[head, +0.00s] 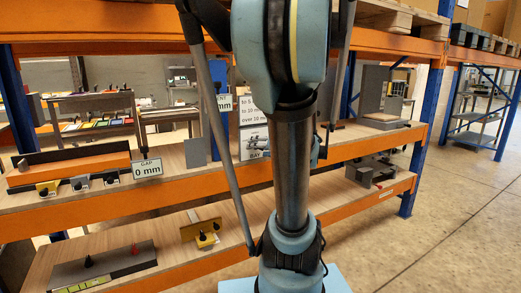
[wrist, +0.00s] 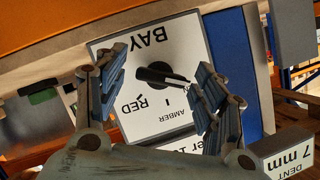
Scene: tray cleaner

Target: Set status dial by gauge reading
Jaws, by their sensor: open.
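The status dial panel (wrist: 183,38) is a white plate that shows upside down in the wrist view, with the words BAY, RED and AMBER. Its black knob (wrist: 158,75) sits near the middle and lies roughly sideways; I cannot tell which mark it points to. My gripper (wrist: 160,80) is open, with one ribbed finger on each side of the knob. I cannot tell if either finger touches it. A gauge sign (wrist: 292,161) reads DENT 7 mm at the lower right. In the head view, my arm hides the gripper and part of the bay sign (head: 254,141).
The orange-edged shelf (head: 180,152) holds a GAP 0 mm sign (head: 147,168) and an orange block (head: 70,172) at left. A grey bracket fixture (head: 375,95) stands at right. More fixtures stand on the lower shelf (head: 170,250). The floor (head: 455,220) at right is clear.

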